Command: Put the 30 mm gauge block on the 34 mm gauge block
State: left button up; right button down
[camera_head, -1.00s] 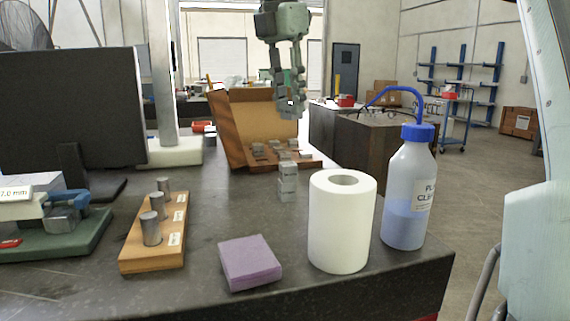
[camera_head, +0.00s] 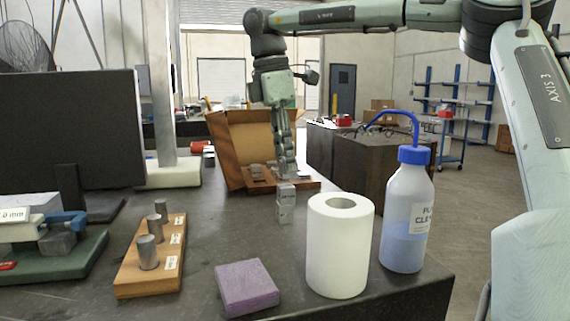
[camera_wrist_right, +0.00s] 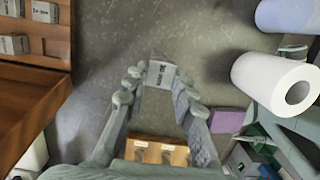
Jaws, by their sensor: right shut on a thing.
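My right gripper (camera_head: 287,177) is shut on a small grey gauge block (camera_head: 286,190), pointing down from above. In the right wrist view the block (camera_wrist_right: 160,74) sits between the two fingertips, with dark print that I cannot read surely. Directly below in the head view, a short upright grey gauge block stack (camera_head: 285,213) stands on the dark bench. The held block appears at the top of this stack; I cannot tell whether they touch. The stack is hidden beneath the held block in the wrist view. My left gripper is not in view.
An open wooden case (camera_head: 228,150) with several gauge blocks stands behind. A white paper roll (camera_head: 338,250) and a wash bottle (camera_head: 407,215) stand close on the right. A purple pad (camera_head: 247,288) and a wooden pin stand (camera_head: 130,285) lie in front and left.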

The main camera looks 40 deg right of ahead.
jog(key=shift+f, duration=0.9)
jog(key=c, duration=1.5)
grip_release()
jog(key=shift+o, duration=1.2)
jog(key=shift+r, duration=0.25)
jog(key=r, duration=0.5)
jog(key=shift+w+a+r, duration=0.1)
jog(key=shift+w+a, duration=0.15)
jog(key=shift+a, duration=0.1)
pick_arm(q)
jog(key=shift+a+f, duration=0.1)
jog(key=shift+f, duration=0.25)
pick_arm(e)
notch_tip(320, 180, up, 6)
jog(key=shift+w+a+r, duration=0.15)
jog(key=shift+a+r, duration=0.05)
jog(key=shift+a, duration=0.25)
